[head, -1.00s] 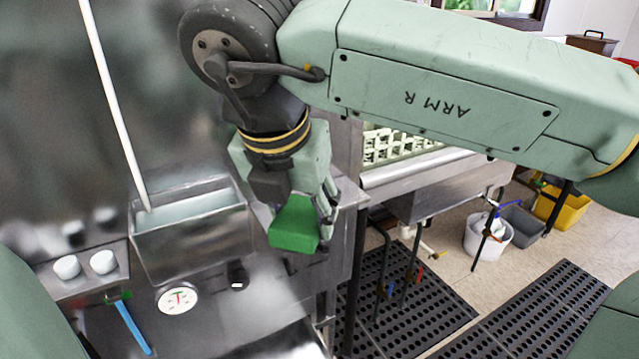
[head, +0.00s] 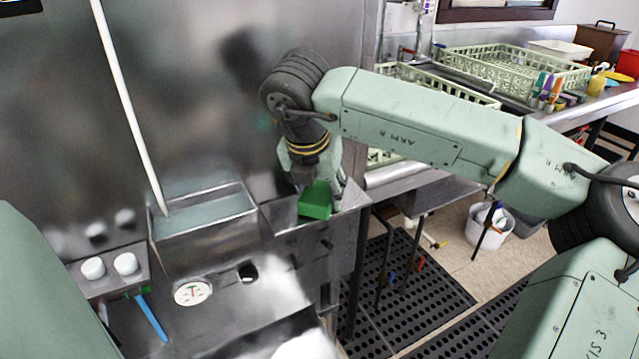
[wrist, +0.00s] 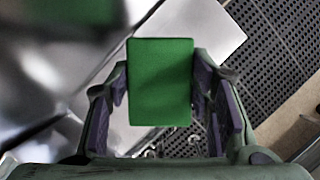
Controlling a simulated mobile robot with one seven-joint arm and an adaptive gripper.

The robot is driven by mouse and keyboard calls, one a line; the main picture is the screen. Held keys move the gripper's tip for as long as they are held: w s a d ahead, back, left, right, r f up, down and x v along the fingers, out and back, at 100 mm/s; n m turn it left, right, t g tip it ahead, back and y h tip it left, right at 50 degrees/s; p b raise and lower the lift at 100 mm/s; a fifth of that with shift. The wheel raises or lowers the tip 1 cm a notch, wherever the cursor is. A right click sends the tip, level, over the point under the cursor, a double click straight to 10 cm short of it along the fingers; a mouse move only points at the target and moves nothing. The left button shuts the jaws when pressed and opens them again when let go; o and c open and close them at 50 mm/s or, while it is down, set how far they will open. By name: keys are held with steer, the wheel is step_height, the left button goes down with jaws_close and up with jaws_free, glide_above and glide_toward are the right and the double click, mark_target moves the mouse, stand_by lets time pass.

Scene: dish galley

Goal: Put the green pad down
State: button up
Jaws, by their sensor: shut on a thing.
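The green pad (head: 316,201) is a small green block held in my gripper (head: 312,188). In the wrist view the green pad (wrist: 160,82) sits between the two fingers of my gripper (wrist: 161,95), which are shut on its sides. In the head view the pad is over or close to the right end of the steel counter (head: 295,215), near its edge. I cannot tell whether its underside touches the metal.
A steel tank (head: 205,230) stands left of my gripper. A blue-handled brush (head: 152,318), white knobs (head: 126,264) and a round dial (head: 192,292) are at the front left. Black floor mats (head: 420,295) lie to the right. Pale green racks (head: 510,72) are behind.

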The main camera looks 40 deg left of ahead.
steer(key=shift+s+f+b, duration=0.1)
steer(key=shift+f+b, duration=0.4)
steer(key=shift+b, duration=0.4)
steer(key=shift+f, duration=0.15)
steer(key=o, duration=0.7)
steer(key=shift+d, duration=0.1)
steer(key=o, duration=0.4)
steer(key=shift+f, duration=0.1)
